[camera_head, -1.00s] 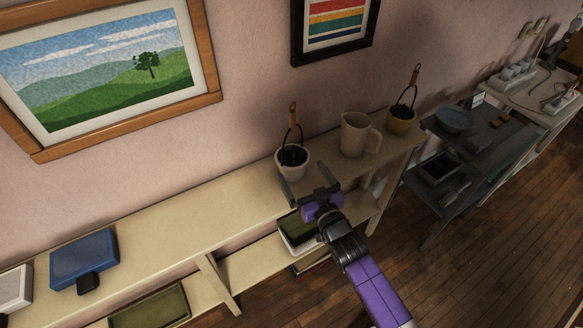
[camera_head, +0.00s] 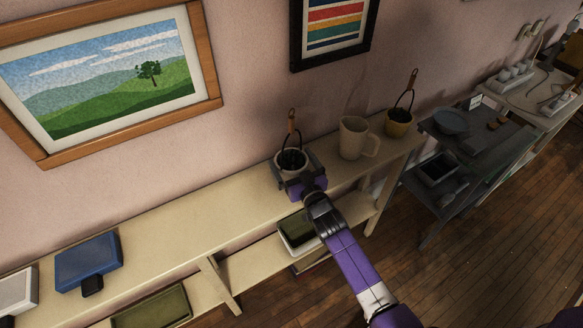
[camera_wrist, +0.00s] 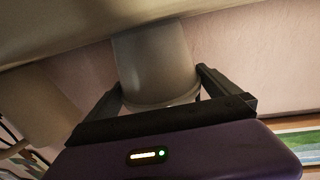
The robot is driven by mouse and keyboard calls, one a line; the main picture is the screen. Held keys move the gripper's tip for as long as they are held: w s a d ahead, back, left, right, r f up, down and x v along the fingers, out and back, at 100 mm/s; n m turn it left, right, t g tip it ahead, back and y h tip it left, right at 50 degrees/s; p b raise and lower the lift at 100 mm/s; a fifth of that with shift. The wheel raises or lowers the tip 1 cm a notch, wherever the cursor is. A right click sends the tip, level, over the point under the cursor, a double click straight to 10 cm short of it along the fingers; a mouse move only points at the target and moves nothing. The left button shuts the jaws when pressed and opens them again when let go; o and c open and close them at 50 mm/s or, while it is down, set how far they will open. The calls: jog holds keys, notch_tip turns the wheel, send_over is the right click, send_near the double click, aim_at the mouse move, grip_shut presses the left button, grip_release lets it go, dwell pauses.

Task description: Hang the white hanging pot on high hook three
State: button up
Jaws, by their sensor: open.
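The white hanging pot (camera_head: 290,172) stands upright on the shelf top, with dark contents and a raised dark hanger with a brown top. My gripper (camera_head: 296,167) is at its front, fingers open on either side of its body. In the wrist view, the pot (camera_wrist: 155,65) lies between the two open fingers of my gripper (camera_wrist: 160,90). Small gaps seem to show beside the pot there; I cannot tell if either finger touches it. No hook, including high hook three, shows in these views.
A blue box (camera_head: 86,260) sits far left on the shelf top (camera_head: 190,208). The shelf between is clear. A framed landscape (camera_head: 105,75) hangs above.

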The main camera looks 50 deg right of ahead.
aim_at(291, 132)
jog(key=c, duration=1.4)
jog(key=shift+r, duration=0.15)
jog(key=c, duration=0.3)
jog(key=shift+r, duration=0.1)
notch_tip(291, 132, up, 12)
jog(key=p, duration=0.8)
jog(key=shift+w, duration=0.1)
jog(key=shift+a, duration=0.2)
jog(key=shift+d+r, duration=0.15)
jog(key=shift+r, duration=3.7)
